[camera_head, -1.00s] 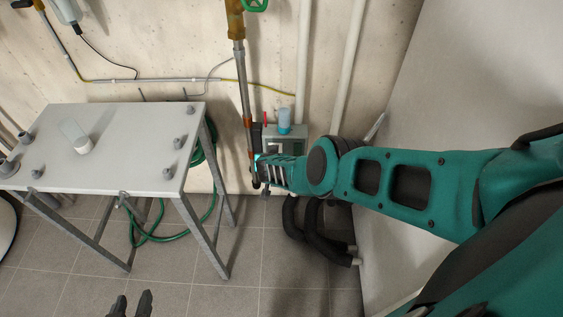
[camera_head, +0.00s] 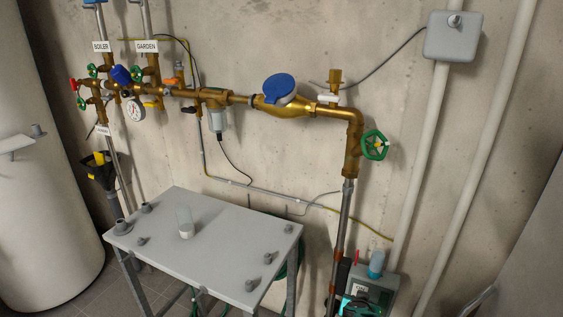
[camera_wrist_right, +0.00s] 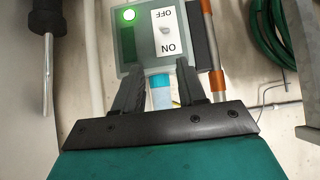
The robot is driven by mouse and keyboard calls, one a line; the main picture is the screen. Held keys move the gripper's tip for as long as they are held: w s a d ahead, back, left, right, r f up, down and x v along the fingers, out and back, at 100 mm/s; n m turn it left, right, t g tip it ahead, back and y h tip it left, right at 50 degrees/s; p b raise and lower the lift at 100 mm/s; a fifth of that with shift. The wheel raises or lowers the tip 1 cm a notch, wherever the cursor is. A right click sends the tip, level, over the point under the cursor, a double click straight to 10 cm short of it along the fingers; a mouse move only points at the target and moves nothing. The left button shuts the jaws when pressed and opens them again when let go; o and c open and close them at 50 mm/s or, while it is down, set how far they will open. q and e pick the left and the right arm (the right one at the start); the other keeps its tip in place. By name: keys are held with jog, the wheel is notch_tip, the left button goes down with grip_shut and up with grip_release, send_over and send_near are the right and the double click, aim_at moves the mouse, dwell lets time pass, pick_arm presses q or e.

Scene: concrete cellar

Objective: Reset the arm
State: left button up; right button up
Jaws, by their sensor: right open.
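A grey switch box (camera_wrist_right: 155,35) fills the upper middle of the right wrist view. It has a lit green lamp (camera_wrist_right: 129,15), ON and OFF labels that read upside down, and a small toggle between them. My right gripper (camera_wrist_right: 160,78) is open in front of its face, with a blue-topped clear cylinder (camera_wrist_right: 162,95) visible between the fingers. I cannot tell whether the fingers touch the box. My left gripper is not in view.
A grey table (camera_head: 205,240) with small knobs and a white cup (camera_head: 184,222) stands left of the box. Brass pipework with a blue-capped meter (camera_head: 281,90) and green handwheel (camera_head: 375,145) runs along the wall. A pale tank (camera_head: 40,200) stands far left.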

jog(key=s+d+n+t+y, duration=0.1)
jog(key=s+d+n+t, duration=0.25)
jog(key=s+d, duration=0.35)
jog(key=s+a+r+n+y, duration=0.1)
jog(key=s+a+r+y, duration=0.1)
jog(key=s+a, duration=0.3)
jog(key=s+a+r+n+y, duration=0.1)
jog(key=s+a+r, duration=0.3)
jog(key=s, duration=0.4)
jog(key=s+a+r+n+g+y, duration=0.1)
jog(key=s+a+r+n+y, duration=0.1)
jog(key=s+a, duration=0.4)
notch_tip(320, 180, up, 2)
jog(key=shift+s+n+y, duration=0.3)
jog(key=shift+s+n, duration=0.15)
jog(key=shift+s, duration=0.1)
jog(key=shift+a, duration=0.1)
